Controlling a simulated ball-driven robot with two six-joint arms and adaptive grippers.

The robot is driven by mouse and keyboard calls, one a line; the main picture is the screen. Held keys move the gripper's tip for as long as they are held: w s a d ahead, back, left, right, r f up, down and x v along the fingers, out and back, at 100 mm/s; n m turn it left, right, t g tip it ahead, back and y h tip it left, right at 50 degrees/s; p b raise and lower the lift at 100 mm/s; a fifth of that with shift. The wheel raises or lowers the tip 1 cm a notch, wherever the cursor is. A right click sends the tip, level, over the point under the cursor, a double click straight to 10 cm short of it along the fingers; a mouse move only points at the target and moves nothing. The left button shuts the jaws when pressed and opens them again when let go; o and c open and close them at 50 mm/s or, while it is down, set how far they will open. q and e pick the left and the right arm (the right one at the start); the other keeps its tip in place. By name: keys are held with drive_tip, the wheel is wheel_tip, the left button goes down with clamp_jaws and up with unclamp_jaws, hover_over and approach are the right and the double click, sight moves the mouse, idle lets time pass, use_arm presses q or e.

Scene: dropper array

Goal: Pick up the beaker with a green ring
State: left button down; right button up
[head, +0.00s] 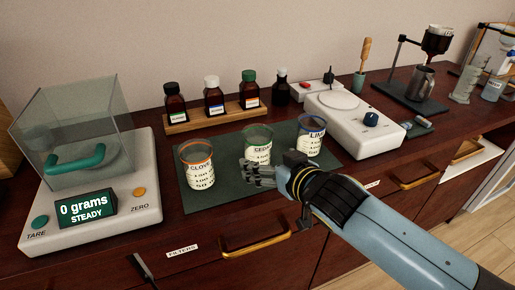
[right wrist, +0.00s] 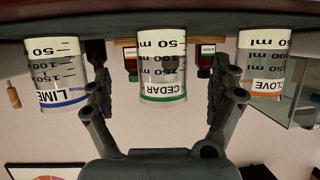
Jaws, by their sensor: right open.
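The beaker with a green ring (head: 259,141), labelled CEDAR, stands upright on a dark mat (head: 222,204) between two other beakers. My right gripper (head: 262,174) is open in front of it and partly hides its lower part. In the right wrist view, which is upside down, the green-ringed beaker (right wrist: 162,72) lies centred between the spread fingers of the right gripper (right wrist: 160,98). A gap shows on both sides of it, and the fingers hold nothing. My left gripper is not in view.
An orange-ringed CLOVE beaker (head: 197,166) stands to the left and a blue-ringed LIME beaker (head: 311,135) to the right. A wooden rack (head: 220,117) with bottles is behind. A balance (head: 150,190) stands at left, a white hotplate (head: 350,128) at right.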

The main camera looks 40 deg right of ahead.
drive_tip(key=p+x, duration=0.1)
drive_tip(key=x, duration=0.5)
drive_tip(key=shift+w, duration=0.35)
drive_tip(key=c, duration=1.5)
drive_tip(key=shift+a+r, duration=0.1)
drive_tip(key=shift+c, duration=0.6)
drive_tip(key=shift+r, duration=0.1)
